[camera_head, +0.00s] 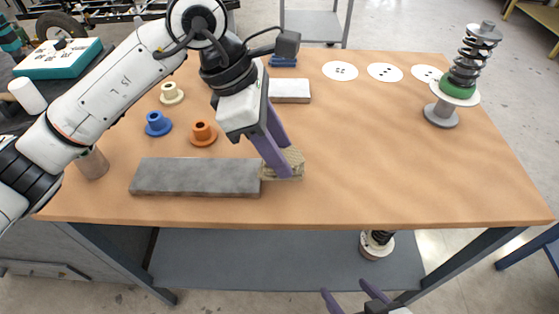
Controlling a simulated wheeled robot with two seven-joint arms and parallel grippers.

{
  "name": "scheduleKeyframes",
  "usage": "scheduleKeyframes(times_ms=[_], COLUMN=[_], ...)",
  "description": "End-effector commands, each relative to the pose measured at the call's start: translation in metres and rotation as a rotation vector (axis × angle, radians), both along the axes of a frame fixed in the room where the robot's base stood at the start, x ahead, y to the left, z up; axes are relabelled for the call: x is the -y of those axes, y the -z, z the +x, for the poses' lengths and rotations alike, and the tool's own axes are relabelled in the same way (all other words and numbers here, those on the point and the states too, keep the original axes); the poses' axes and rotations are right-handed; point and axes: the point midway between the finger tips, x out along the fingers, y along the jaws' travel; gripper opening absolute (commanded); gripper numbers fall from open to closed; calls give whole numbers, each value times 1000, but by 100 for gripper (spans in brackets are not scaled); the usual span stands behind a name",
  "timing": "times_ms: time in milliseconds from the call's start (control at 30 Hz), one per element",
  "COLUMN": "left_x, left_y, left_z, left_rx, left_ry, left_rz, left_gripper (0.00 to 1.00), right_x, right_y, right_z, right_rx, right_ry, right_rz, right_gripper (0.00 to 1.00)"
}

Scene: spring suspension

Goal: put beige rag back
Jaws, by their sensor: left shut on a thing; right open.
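My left gripper (279,160) points down over the front middle of the table (390,170). It is shut on the beige rag (291,166), a small folded, patterned cloth. The rag is at the right end of a long grey block (195,177); I cannot tell whether it touches the block or the table top. The fingers hide part of the rag. My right gripper (352,300) is open and empty at the bottom edge of the view, below and in front of the table.
An orange flanged part (203,134), a blue one (158,124) and a cream one (171,94) stand left. White discs (385,72) lie at the back. A spring assembly (464,75) stands at the right. A light block (291,91) lies behind my gripper. The right-middle table is clear.

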Motion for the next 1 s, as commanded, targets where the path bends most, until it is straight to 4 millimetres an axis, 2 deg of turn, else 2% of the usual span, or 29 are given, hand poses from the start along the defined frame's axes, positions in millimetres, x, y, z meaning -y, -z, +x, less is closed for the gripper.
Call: scheduleKeyframes(times_ms=[233,567,600,700,1000], left_x=[0,0,0,0,0], left_y=[33,38,38,37,35], left_z=[-1,0,0,-1,-1], left_rx=[-4,0,0,-1,-1], left_ry=[2,2,2,2,2], left_rz=[1,1,2,1,1], left_gripper=[17,17,40,57,57], right_x=[0,0,0,0,0], right_y=[1,3,3,1,-2], right_z=[0,2,2,4,7], right_rx=[1,4,6,8,15], right_ry=[0,0,0,-1,-1], right_rz=[0,0,1,1,1], right_gripper=[67,67,67,67,67])
